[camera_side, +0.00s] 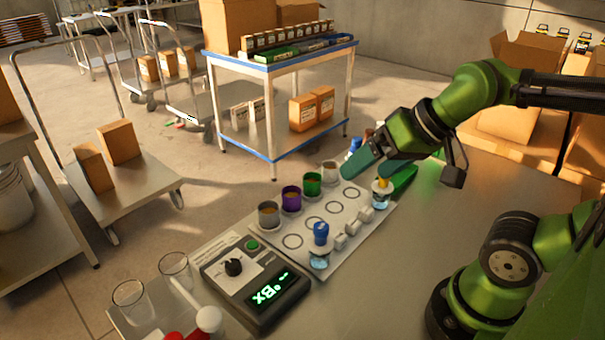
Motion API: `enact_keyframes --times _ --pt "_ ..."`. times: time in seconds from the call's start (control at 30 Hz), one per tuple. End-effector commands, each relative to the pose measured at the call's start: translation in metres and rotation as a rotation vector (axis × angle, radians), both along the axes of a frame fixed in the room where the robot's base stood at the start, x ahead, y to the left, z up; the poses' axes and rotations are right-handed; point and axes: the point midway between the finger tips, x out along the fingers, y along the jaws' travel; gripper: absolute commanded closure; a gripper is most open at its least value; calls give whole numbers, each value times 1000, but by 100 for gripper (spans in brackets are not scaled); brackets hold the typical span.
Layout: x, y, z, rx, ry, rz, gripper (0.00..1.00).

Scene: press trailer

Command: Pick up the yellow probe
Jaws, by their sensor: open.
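The yellow probe (382,186) stands at the right end of the white board (293,265), with its lower part in a clear bluish base. My gripper (372,184) is open, with one green finger to the left of the probe and the other to its right. The fingers appear to straddle the probe's yellow top. I cannot tell whether either finger touches it. A similar blue-topped probe (321,234) stands nearer the camera on the same board.
Several coloured cups, including a purple cup (291,198), line the board's far edge. Small white blocks (353,227) lie between the two probes. A scale-like device (255,281) with a lit display and empty glasses (133,298) are at the front left.

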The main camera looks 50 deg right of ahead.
Motion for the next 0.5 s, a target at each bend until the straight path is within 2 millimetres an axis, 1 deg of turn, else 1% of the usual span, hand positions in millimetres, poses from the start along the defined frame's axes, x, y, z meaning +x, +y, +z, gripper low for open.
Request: enact_keyframes --times 0.2,0.3,0.37,0.47,0.5 --pt "0 -1 0 0 0 -4 10" --pt "4 -9 -9 2 41 -36 10" --pt "12 -19 -12 4 71 -70 10" --pt "32 -47 -17 -5 154 -138 10" --pt "41 -61 -18 -13 195 -160 10"
